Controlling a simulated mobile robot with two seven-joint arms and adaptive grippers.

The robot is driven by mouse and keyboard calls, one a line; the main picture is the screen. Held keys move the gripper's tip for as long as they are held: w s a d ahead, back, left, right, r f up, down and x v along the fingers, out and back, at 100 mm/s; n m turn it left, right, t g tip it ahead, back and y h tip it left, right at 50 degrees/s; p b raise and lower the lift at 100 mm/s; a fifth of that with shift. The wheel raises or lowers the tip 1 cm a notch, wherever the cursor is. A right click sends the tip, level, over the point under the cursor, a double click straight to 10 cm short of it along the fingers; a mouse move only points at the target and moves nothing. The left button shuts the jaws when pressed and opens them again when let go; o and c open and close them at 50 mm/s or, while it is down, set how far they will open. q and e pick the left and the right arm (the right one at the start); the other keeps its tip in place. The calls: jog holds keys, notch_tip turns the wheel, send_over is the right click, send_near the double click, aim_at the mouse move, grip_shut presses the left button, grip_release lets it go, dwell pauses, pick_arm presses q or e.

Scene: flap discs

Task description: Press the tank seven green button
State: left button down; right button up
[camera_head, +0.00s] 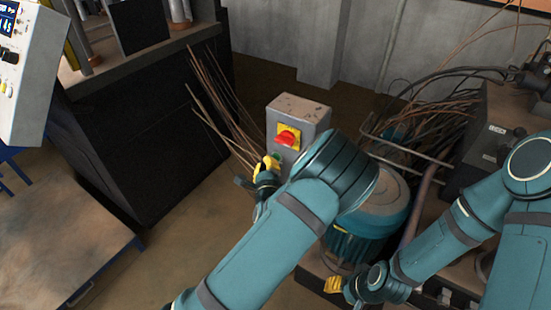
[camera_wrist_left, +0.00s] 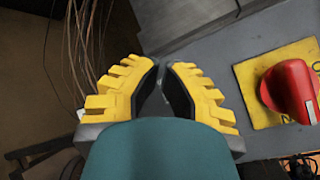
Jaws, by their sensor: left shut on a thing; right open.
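A grey control box (camera_head: 298,112) carries a red rotary switch (camera_head: 288,137) on a yellow plate (camera_head: 280,129). In the left wrist view the red switch (camera_wrist_left: 290,90) is at the right, beside my fingers. My left gripper (camera_head: 272,162) is at the box's front, just below the switch. In the left wrist view its yellow fingers (camera_wrist_left: 162,68) are drawn together, with the tips close to the box face; what lies between them is hidden. A small greenish patch shows by the fingertips in the head view, too small to identify as the button. My right gripper (camera_head: 334,284) is low at centre right, open.
A teal motor-like machine (camera_head: 378,215) stands right of the box, partly behind my left arm. Thin brown rods (camera_head: 222,115) lean behind the box at left. A dark cabinet (camera_head: 145,130) stands left. Bare floor (camera_head: 190,225) lies between it and my left arm.

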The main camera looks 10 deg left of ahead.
pick_arm(q)
jog(key=shift+w+d, duration=0.2)
jog(key=shift+w, duration=0.4)
dwell(0.8)
jog(key=shift+s, duration=0.1)
jog(key=shift+s+a, duration=0.25)
jog(key=shift+s, duration=0.5)
jog(key=s, duration=0.1)
jog(key=s+a, duration=0.1)
jog(key=s, duration=0.2)
jog(key=shift+s+a, duration=0.35)
jog(key=shift+a, duration=0.05)
jog(key=shift+f, duration=0.1)
dwell(0.8)
